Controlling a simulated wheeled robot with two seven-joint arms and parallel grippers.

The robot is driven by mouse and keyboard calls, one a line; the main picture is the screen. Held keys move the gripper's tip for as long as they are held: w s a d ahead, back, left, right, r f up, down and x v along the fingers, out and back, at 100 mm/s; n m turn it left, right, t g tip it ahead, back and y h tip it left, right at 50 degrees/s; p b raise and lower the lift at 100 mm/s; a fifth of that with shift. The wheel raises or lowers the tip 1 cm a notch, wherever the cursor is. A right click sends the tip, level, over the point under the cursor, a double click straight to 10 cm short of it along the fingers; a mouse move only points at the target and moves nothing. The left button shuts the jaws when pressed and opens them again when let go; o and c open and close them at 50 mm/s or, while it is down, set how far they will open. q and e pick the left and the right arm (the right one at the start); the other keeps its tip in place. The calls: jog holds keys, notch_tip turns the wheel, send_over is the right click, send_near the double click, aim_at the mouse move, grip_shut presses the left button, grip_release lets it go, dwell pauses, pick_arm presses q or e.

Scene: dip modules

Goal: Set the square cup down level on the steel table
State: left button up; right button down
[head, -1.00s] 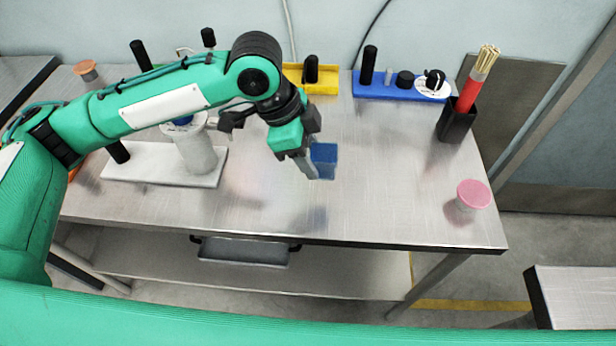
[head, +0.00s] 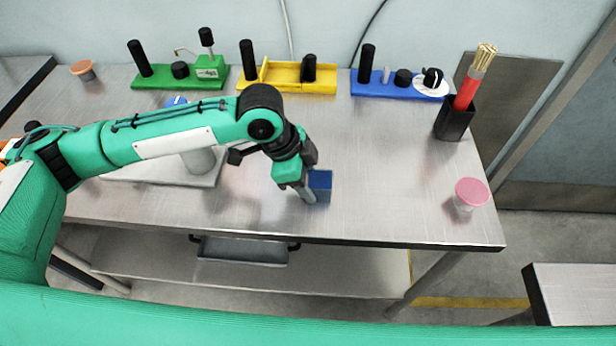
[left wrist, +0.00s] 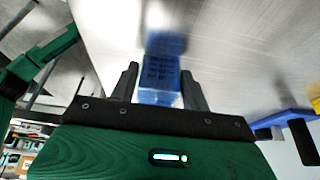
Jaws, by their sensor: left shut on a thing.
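The square cup (head: 320,186) is blue and sits in my left gripper (head: 307,193), low over the steel table (head: 400,205), in the front middle part of it. It looks about upright. Whether its base touches the steel I cannot tell. In the left wrist view the blue cup (left wrist: 161,75) lies between the two dark fingers (left wrist: 160,90), with dark print-like marks on its side and the shiny table beyond. The gripper is shut on it. My right gripper is not in view.
A pink-lidded jar (head: 471,194) stands at the right. A black holder with sticks (head: 455,120) is at the back right. Green (head: 180,76), yellow (head: 285,78) and blue (head: 400,86) modules line the back. The steel right of the cup is clear.

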pick_arm(q)
jog(key=o, duration=1)
jog(key=shift+c, duration=0.2)
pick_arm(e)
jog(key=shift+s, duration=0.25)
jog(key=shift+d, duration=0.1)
pick_arm(q)
jog(key=shift+r, duration=0.2)
jog(key=v, duration=1.2)
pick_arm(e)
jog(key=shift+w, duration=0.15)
pick_arm(q)
jog(key=shift+f, duration=0.1)
